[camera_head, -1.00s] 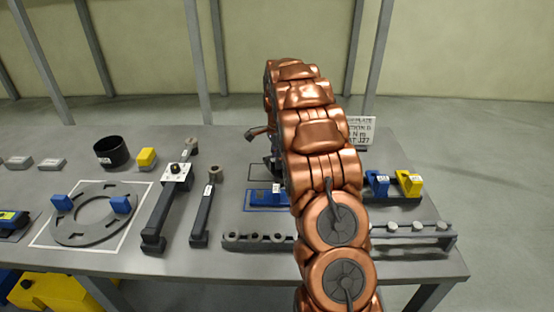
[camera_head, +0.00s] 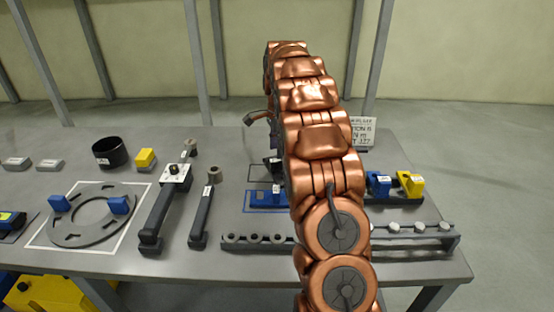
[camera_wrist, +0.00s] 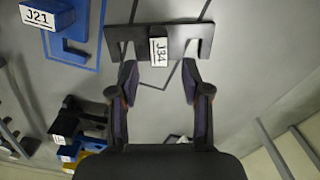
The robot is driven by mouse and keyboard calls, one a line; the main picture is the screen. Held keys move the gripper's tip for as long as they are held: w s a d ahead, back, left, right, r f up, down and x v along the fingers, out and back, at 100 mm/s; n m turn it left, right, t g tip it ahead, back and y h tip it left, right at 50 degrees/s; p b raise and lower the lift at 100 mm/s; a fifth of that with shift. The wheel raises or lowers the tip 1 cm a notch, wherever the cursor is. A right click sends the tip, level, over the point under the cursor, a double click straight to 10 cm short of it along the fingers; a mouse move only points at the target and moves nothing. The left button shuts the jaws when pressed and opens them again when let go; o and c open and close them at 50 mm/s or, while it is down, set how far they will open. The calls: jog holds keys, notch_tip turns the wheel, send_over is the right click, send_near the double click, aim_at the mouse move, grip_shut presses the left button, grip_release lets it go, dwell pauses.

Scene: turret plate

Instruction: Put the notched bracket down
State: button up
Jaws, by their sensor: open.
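The notched bracket (camera_wrist: 182,42) is a dark flat plate with cut-outs and a white tag reading J34. In the wrist view it lies on the grey table, over a thin marked outline. My gripper (camera_wrist: 158,82) is open, with its two fingers spread and apart just short of the bracket's near edge. Nothing is between the fingertips. In the head view my copper arm hides most of that area, and I cannot make out the bracket clearly there.
A blue fixture (camera_wrist: 52,14) tagged J21 stands beside the bracket. Blue (camera_head: 378,184) and yellow (camera_head: 411,183) blocks stand right of my arm. A ring plate (camera_head: 80,232), a black cup (camera_head: 110,152) and long dark bars fill the left. A rail (camera_head: 410,240) runs along the front.

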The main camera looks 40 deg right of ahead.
aim_at(277, 160)
notch_tip(277, 160, up, 7)
jog(key=b, duration=0.1)
dwell(0.5)
jog(key=s+a+r+n+g, duration=0.1)
jog(key=s+a+r+n, duration=0.1)
jog(key=s+a+n, duration=1.3)
jog(key=s+a+f+n, duration=0.2)
jog(key=s+a+f, duration=0.1)
jog(key=s, duration=0.5)
jog(key=s+a+f+n, duration=0.2)
jog(key=s+a, duration=0.4)
jog(key=s, duration=0.3)
jog(key=s+a+f+n+g, duration=0.1)
jog(key=s+a+f, duration=0.3)
jog(key=s, duration=0.4)
jog(key=shift+s+a+n, duration=0.2)
jog(key=shift+a+n, duration=0.25)
jog(key=shift+n, duration=0.05)
